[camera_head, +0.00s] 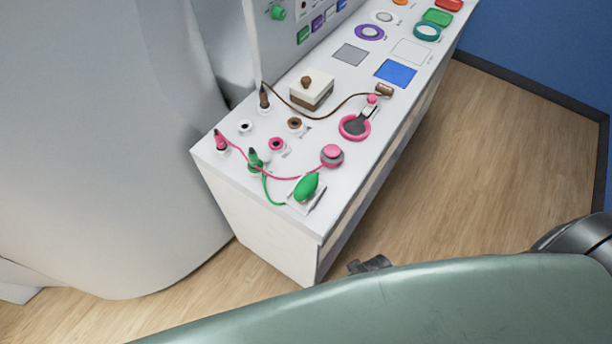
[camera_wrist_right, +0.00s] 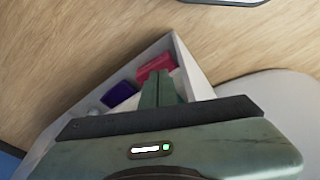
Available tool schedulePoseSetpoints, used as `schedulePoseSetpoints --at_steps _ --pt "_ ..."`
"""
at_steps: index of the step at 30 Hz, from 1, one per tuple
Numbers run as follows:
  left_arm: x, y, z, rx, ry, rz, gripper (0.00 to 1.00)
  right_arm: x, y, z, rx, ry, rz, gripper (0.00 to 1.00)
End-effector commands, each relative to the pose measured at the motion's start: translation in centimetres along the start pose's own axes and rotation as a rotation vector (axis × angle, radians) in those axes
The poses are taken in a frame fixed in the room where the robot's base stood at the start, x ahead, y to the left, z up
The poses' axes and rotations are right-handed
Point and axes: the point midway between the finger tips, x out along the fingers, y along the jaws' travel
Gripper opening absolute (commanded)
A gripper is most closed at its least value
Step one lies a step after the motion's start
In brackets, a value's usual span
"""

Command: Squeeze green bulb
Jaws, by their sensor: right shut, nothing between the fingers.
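The green bulb (camera_head: 306,187) lies on a small white holder at the near front corner of the white counter, with a green tube running left from it to a green plug (camera_head: 254,160). My right gripper (camera_wrist_right: 160,80) shows in the right wrist view with its green fingers together and nothing between them. It points toward a white unit holding a red item and a purple item. The bulb cannot be made out in that view. A small dark part (camera_head: 370,265) beside the counter is too unclear to name. My left gripper is not in view.
On the counter (camera_head: 230,175) near the bulb are a pink round bulb (camera_head: 332,155), a pink ring tool (camera_head: 355,127), and a white and brown box (camera_head: 311,92). Pink and brown tubes cross the top. Open wooden floor (camera_head: 480,160) lies right of the counter.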

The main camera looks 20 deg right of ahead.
Motion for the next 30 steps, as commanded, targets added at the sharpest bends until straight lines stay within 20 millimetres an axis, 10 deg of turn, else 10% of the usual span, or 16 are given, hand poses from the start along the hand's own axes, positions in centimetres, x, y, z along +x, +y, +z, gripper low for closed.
schedulePoseSetpoints --at_steps 12,22,30 --pt "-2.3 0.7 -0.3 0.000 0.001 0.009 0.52 -19.8 0.2 -9.3 -0.064 0.144 -0.008 0.00" --pt "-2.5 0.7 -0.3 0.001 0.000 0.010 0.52 -27.1 -5.9 -23.0 -0.684 0.544 -0.117 0.00" --pt "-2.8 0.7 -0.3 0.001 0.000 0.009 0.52 -31.9 -5.8 -26.9 -1.211 0.702 -0.132 0.00"
